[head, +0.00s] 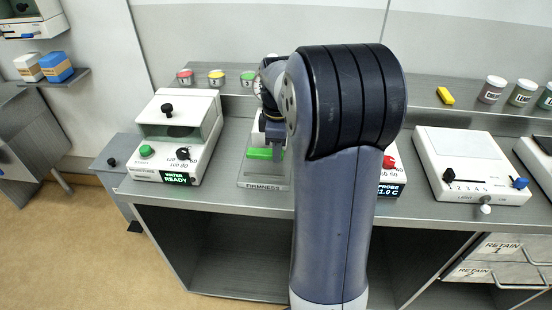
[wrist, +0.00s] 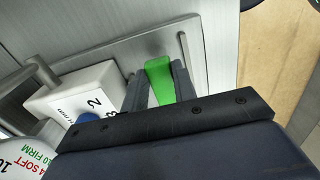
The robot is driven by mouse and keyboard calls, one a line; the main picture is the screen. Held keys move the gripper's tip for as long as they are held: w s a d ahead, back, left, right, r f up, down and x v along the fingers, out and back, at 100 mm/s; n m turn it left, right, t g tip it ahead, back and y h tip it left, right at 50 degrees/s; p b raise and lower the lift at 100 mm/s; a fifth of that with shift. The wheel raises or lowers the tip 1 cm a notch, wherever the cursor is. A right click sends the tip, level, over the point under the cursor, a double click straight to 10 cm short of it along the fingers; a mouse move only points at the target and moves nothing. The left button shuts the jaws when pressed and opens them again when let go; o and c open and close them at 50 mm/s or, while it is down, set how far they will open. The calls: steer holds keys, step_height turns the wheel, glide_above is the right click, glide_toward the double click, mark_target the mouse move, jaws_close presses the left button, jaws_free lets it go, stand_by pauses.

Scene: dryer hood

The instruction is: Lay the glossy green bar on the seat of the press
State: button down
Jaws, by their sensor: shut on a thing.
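The glossy green bar (head: 262,153) shows below my gripper (head: 268,140) in the head view, over the base of the press (head: 264,185) labelled FIRMNESS. In the wrist view the green bar (wrist: 160,82) lies between the two fingers of my gripper (wrist: 160,85), which are shut on it. The press's white block (wrist: 85,90) with a blue knob is left of the fingers there. My arm hides much of the press in the head view. I cannot tell whether the bar touches the seat.
A white unit (head: 180,130) reading WATER READY stands left of the press. A probe unit (head: 392,180) is partly hidden at right, with a slider box (head: 462,160) beyond it. Jars (head: 492,90) and a yellow block (head: 446,96) stand on the back shelf.

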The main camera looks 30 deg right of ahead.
steer(key=shift+f, duration=1.8)
steer(key=c, duration=1.4)
jaws_free()
steer(key=shift+f, duration=0.15)
step_height(320, 180, up, 12)
steer(key=shift+r+p, duration=0.2)
steer(key=shift+p, duration=0.1)
